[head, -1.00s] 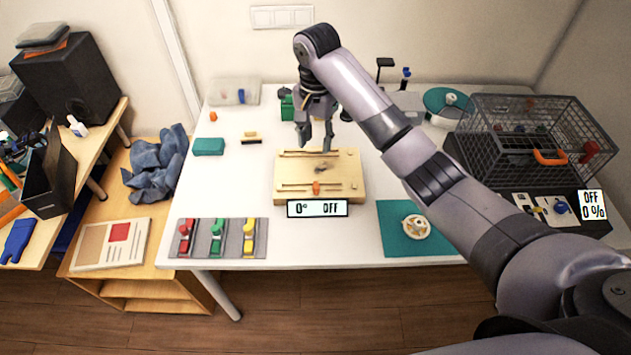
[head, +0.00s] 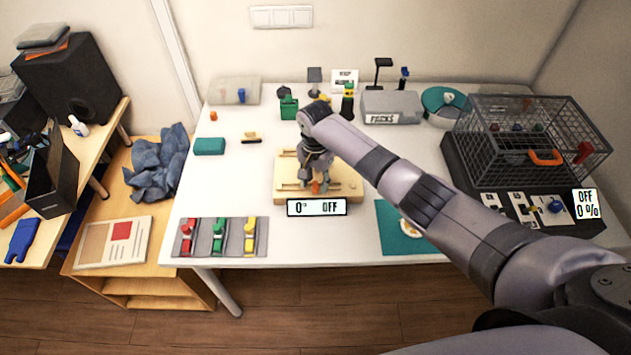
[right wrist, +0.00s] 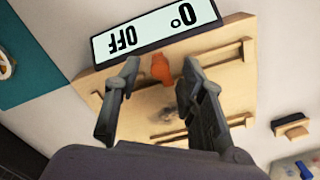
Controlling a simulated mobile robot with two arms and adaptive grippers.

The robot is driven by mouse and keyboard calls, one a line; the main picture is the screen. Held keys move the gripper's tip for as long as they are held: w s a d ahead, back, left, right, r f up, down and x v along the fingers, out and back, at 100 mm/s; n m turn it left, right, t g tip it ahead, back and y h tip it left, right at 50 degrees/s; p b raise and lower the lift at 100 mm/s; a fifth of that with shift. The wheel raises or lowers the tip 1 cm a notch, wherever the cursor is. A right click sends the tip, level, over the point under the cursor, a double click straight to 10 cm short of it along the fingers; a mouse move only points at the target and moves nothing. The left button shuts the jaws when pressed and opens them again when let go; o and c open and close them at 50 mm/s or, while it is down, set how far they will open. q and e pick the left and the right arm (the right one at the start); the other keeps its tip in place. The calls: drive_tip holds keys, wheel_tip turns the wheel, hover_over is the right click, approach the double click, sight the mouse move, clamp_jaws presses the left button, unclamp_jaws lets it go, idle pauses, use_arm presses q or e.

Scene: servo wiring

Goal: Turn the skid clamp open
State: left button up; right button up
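The skid clamp looks to be the small orange piece (head: 316,188) at the front edge of a wooden board (head: 347,188), just behind a display reading "0° OFF" (head: 317,208). In the right wrist view the orange piece (right wrist: 161,69) shows between the fingertips. My right gripper (right wrist: 160,66) is open, with a gap on both sides of the orange piece. In the head view my right gripper (head: 317,182) points down over the board and partly covers the clamp. Whether it touches the clamp I cannot tell. My left gripper is not in view.
A grey mat (head: 203,244) with red, green and yellow clips lies front left. A teal mat (head: 395,238) with a pale wheel lies to the right, partly behind my arm. A wire cage (head: 500,150) stands at the right. The table left of the board is mostly clear.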

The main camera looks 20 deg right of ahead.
drive_tip(key=shift+f, duration=0.55)
clamp_jaws()
